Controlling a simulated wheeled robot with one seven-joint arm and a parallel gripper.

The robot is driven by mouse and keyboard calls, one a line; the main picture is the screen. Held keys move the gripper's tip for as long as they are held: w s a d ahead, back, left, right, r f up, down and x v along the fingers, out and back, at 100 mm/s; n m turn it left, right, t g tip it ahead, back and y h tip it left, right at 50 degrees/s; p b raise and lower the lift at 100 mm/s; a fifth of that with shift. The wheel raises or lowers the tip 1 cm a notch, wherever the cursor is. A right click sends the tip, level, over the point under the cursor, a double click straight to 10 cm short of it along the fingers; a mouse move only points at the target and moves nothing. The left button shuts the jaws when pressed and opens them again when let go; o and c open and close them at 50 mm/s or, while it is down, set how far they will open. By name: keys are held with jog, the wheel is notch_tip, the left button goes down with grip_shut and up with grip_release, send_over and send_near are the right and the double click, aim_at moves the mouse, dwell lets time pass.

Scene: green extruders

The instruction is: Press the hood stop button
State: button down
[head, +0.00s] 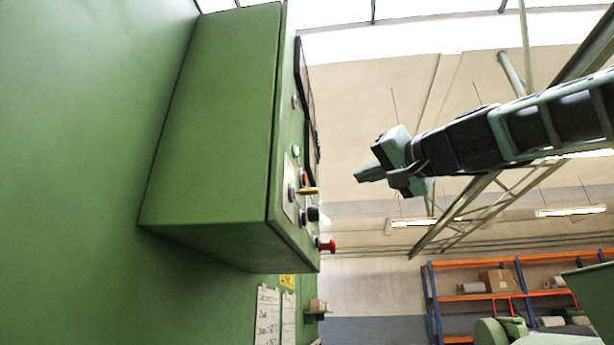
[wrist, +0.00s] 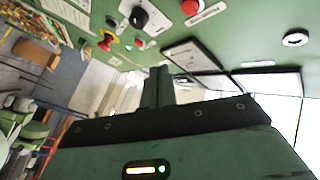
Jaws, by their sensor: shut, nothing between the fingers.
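A green control box (head: 215,130) hangs on the left in the head view, with its button panel facing right. A red mushroom button (head: 326,245) sticks out near the panel's lower corner. A smaller red button (head: 304,177) sits higher up, above a black knob (head: 313,214). In the wrist view the panel runs along the top, with a red button (wrist: 190,7) beside a white label and a black knob (wrist: 138,17). The labels are too small to read, so I cannot tell which is the hood stop. My gripper (head: 362,176) is shut and empty, right of the panel and apart from it; it also shows in the wrist view (wrist: 159,75).
A green-lit button (head: 296,151) and dark screens (head: 306,90) share the panel. A round white-ringed button (wrist: 296,39) shows at right in the wrist view. Orange-and-blue shelving (head: 470,297) stands far behind. Open air lies between my gripper and the panel.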

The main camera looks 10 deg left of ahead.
jog(key=a+p, duration=0.3)
jog(key=a, duration=0.4)
jog(key=shift+a, duration=0.25)
jog(key=shift+w, duration=0.1)
dwell(1.7)
jog(key=shift+a+p, duration=0.4)
jog(key=shift+a, duration=0.05)
jog(key=shift+a, duration=0.35)
dwell(0.5)
dwell(0.4)
jog(key=shift+d+b, duration=0.35)
jog(key=shift+d, duration=0.4)
jog(key=shift+d+b, duration=1.75)
jog(key=shift+d, duration=0.8)
